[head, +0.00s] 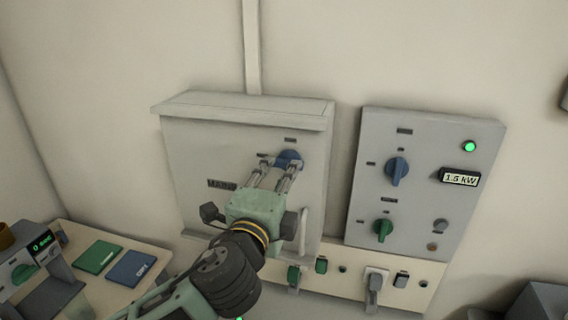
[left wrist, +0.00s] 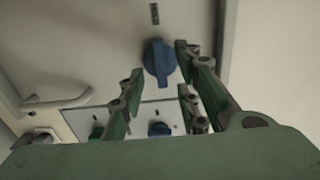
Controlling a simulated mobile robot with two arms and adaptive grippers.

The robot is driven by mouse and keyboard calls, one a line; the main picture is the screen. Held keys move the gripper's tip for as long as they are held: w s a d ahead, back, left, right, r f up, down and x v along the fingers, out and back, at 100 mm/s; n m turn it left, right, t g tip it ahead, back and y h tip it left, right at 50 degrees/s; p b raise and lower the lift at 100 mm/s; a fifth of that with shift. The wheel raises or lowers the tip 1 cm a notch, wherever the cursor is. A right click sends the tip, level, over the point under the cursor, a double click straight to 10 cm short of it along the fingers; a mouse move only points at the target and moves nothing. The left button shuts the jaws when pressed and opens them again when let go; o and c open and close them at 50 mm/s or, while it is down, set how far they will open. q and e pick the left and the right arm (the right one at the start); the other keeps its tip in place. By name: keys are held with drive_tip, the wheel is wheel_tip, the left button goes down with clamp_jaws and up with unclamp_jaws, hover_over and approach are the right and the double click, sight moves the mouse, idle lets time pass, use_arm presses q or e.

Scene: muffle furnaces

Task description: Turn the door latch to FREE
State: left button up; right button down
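The door latch is a blue knob (head: 289,160) near the upper right of the grey wall box's door (head: 190,165). In the left wrist view the blue knob (left wrist: 158,62) has its grip bar roughly upright. My left gripper (head: 279,164) is in front of the box, fingers pointing at the knob. In the left wrist view my left gripper (left wrist: 159,66) is open, one finger on each side of the knob. I cannot tell whether either fingertip touches it. The fingers partly cover the knob in the head view. My right gripper is not in view.
A grey panel (head: 430,130) to the right carries another blue knob (head: 397,171), a green knob (head: 382,231), a lit green lamp (head: 469,147) and a 1.5 kW display (head: 459,178). A pale strip (head: 334,284) with switches runs below. A bench (head: 105,292) stands lower left.

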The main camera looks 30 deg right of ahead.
sight(287, 167)
use_arm(q)
drive_tip(key=shift+p+x, duration=0.4)
drive_tip(key=shift+x, duration=1.2)
drive_tip(key=shift+c, duration=0.5)
clamp_jaws()
